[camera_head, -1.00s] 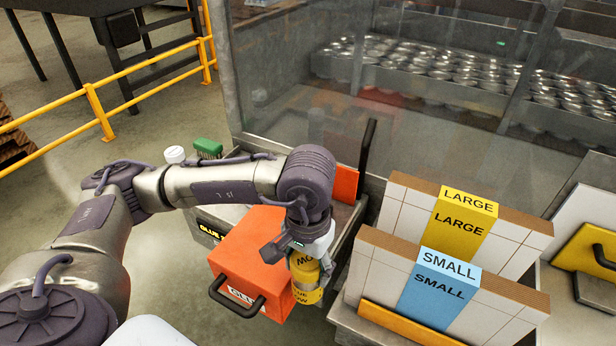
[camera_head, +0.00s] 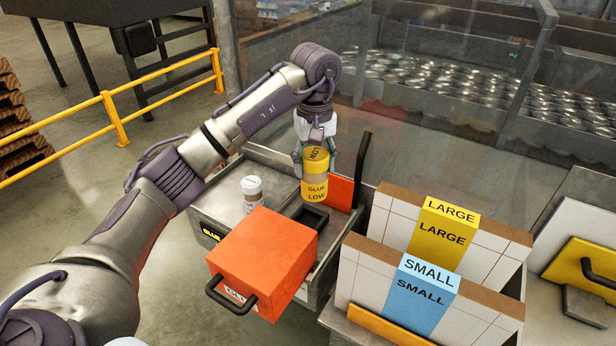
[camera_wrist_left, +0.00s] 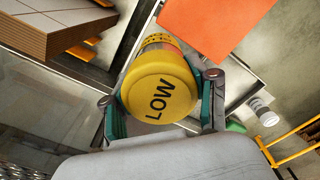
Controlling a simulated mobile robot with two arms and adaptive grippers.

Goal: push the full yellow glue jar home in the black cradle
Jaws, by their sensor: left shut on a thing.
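My left gripper (camera_head: 316,160) is shut on a yellow-capped glue jar (camera_head: 315,188) and holds it about upright. Its label reads GLUE LOW, and its lid (camera_wrist_left: 160,88) reads LOW in the left wrist view, between the two fingers. A black square cradle (camera_head: 311,217) shows in the metal tray just below the jar, behind the orange box. I cannot tell whether the jar's base touches anything. No other yellow jar shows. My right gripper is not in view.
An orange box (camera_head: 262,258) with a black handle stands in front. A white-capped jar (camera_head: 252,192) is to the left on the metal tray (camera_head: 213,203). An orange panel (camera_head: 340,193) and black lever (camera_head: 362,155) are close right. LARGE and SMALL carton stacks (camera_head: 428,285) stand further right.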

